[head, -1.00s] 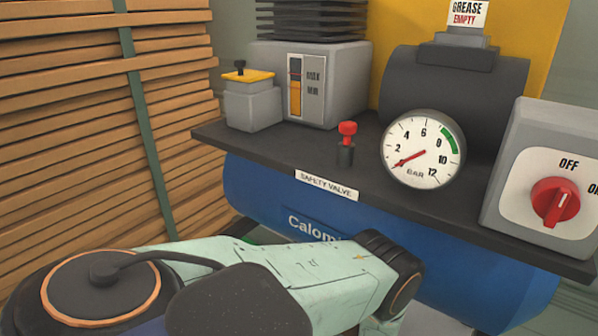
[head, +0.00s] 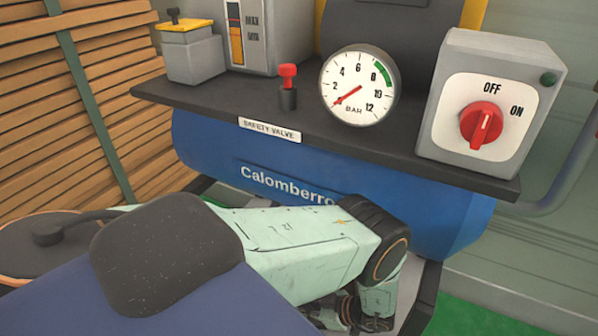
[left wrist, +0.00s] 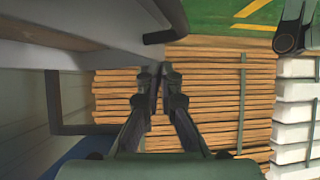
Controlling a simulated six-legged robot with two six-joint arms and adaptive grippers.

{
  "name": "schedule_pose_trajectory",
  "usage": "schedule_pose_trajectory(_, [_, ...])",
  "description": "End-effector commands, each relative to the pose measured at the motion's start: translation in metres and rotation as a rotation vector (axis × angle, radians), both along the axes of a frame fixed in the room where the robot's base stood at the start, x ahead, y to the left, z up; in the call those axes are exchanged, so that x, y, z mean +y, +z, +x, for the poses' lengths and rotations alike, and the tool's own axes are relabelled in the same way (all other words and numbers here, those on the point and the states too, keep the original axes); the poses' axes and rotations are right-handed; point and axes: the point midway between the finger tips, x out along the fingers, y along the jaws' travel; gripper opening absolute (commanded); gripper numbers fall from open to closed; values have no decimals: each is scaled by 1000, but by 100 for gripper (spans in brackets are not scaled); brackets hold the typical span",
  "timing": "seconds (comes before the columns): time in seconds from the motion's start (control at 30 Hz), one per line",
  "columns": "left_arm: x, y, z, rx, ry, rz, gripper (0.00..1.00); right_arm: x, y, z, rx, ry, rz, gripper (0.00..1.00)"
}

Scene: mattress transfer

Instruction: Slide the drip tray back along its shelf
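I cannot pick out the drip tray with certainty in either view. In the head view, my left arm reaches right across the front of the blue tank, and its wrist bends down below it. My left gripper shows in the left wrist view (left wrist: 156,78), its fingertips close together beside the end of a grey rail (left wrist: 110,58). Whether they pinch anything thin there cannot be told. In the head view the gripper is largely hidden behind my own arm. My right gripper is not seen.
The blue compressor tank (head: 225,150) carries a dark top plate (head: 210,98) with a gauge (head: 358,85), a red-capped valve (head: 288,85) and a switch box (head: 490,105). Stacked planks (head: 110,75) stand at left. Dark frame rails (head: 425,290) lie below the tank. Green floor shows at right (head: 480,318).

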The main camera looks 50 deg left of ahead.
Motion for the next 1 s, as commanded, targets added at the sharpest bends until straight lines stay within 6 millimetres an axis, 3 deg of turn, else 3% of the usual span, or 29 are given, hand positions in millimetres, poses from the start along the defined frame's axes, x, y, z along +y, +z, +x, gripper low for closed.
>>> schedule_pose_trajectory(0.5, [-4,11,1,-5,-1,-11,0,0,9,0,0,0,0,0])
schedule_pose_trajectory(0.73, [-3,-8,0,-2,-1,-10,0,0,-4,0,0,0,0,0])
schedule_pose_trajectory(1.0, [43,-4,-21,0,2,-10,0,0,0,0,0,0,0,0])
